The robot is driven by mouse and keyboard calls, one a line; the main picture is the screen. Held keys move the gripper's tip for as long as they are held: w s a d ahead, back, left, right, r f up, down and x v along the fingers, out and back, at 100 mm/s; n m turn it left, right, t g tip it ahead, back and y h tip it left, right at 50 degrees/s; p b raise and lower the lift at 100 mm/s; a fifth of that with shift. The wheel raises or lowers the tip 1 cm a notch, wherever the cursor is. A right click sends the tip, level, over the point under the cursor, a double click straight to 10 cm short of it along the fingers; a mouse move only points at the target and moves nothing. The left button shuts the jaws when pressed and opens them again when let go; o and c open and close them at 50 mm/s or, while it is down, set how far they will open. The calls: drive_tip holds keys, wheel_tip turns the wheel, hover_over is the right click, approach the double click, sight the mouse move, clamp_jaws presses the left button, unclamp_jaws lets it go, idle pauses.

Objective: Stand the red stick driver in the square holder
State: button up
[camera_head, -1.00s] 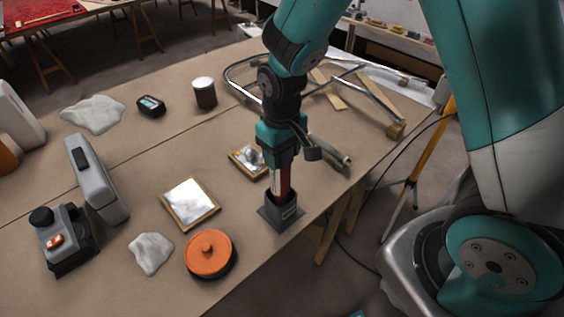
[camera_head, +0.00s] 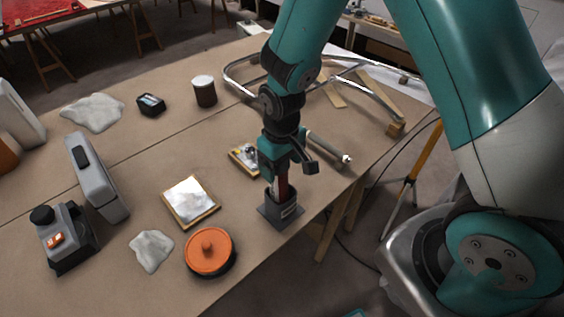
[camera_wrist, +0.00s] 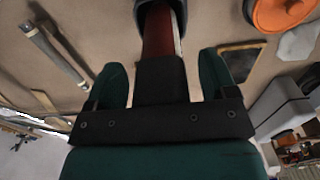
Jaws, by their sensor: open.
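The red stick driver (camera_head: 283,188) stands with its lower end inside the dark grey square holder (camera_head: 282,211) near the table's right edge. In the wrist view the driver's red shaft (camera_wrist: 163,38) runs into the holder's dark mouth (camera_wrist: 161,8). My gripper (camera_head: 281,164) is just above the holder, around the driver's upper part. In the wrist view its two green fingers stand apart, one on each side of the driver, with gaps between. The driver's lower end is hidden in the holder, and its top is hidden by my gripper.
An orange round lid (camera_head: 208,251) and a framed pale plate (camera_head: 190,201) lie left of the holder. A small tray (camera_head: 245,158) and a grey cylindrical tool (camera_head: 328,147) lie behind it. A bent metal tube frame (camera_head: 345,72) lies farther back.

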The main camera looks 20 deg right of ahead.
drive_tip(key=shift+r, duration=0.1)
wheel_tip(320, 180, up, 12)
drive_tip(key=shift+f+b, duration=0.1)
drive_tip(key=shift+b, duration=0.75)
drive_tip(key=s+a+r+n+y, duration=0.1)
drive_tip(key=s+r, duration=0.3)
drive_tip(key=s, duration=0.5)
drive_tip(key=s+a+r+n+y, duration=0.2)
drive_tip(key=s+r, duration=0.3)
drive_tip(key=s, duration=0.4)
drive_tip(key=shift+a+r+y, duration=0.25)
drive_tip(key=shift+a+y, duration=0.35)
drive_tip(key=shift+a, duration=0.25)
